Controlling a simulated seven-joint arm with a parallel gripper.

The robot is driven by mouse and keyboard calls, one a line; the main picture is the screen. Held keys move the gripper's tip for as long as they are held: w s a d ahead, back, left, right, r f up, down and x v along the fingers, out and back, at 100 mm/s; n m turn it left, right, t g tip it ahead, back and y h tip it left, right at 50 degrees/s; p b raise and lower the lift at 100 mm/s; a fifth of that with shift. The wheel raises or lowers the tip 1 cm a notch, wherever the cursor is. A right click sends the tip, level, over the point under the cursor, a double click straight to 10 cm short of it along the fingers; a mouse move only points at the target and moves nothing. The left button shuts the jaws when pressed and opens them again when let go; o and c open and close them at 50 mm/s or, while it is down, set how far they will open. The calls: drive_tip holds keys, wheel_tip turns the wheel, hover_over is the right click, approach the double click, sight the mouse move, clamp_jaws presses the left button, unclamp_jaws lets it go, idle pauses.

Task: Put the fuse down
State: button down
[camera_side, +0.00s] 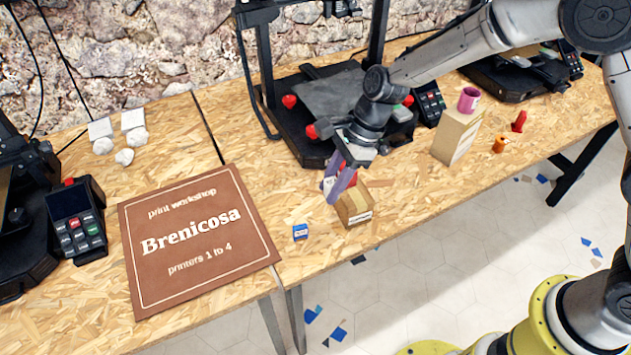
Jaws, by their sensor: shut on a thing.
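My gripper (338,192) is pointed down over the front part of the table, just above and left of a small cardboard box (356,207). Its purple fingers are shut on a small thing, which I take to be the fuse. The fingers mostly hide it, so I cannot make out its shape. A bit of red (348,176) shows beside the fingers, and I cannot tell whether it belongs to the held thing or lies behind. I also cannot tell whether the fingers touch the box.
A brown sign (198,238) covers the table at left. A printer (335,95) stands behind my gripper. A taller carton (455,135) with a purple cup (468,100) stands right.

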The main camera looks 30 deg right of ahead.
drive_tip(key=shift+s+d+r, duration=0.15)
drive_tip(key=shift+s+d, duration=0.1)
drive_tip(key=shift+s, duration=0.1)
drive_tip(key=s+d+n, duration=0.1)
drive_tip(key=s+d, duration=0.3)
drive_tip(key=d, duration=0.9)
drive_tip(key=s+d, duration=0.4)
drive_tip(key=d, duration=0.9)
drive_tip(key=w+f, duration=0.3)
drive_tip(key=w, duration=0.1)
drive_tip(key=w+f, duration=0.3)
drive_tip(key=w, duration=0.2)
drive_tip(key=w+d+f, duration=0.1)
drive_tip(key=w+f, duration=0.2)
drive_tip(key=w, duration=0.1)
drive_tip(key=shift+w+f, duration=0.15)
drive_tip(key=shift+w, duration=0.25)
drive_tip(key=shift+w+f, duration=0.2)
drive_tip(key=shift+f, duration=1.5)
drive_tip(key=shift+f, duration=0.15)
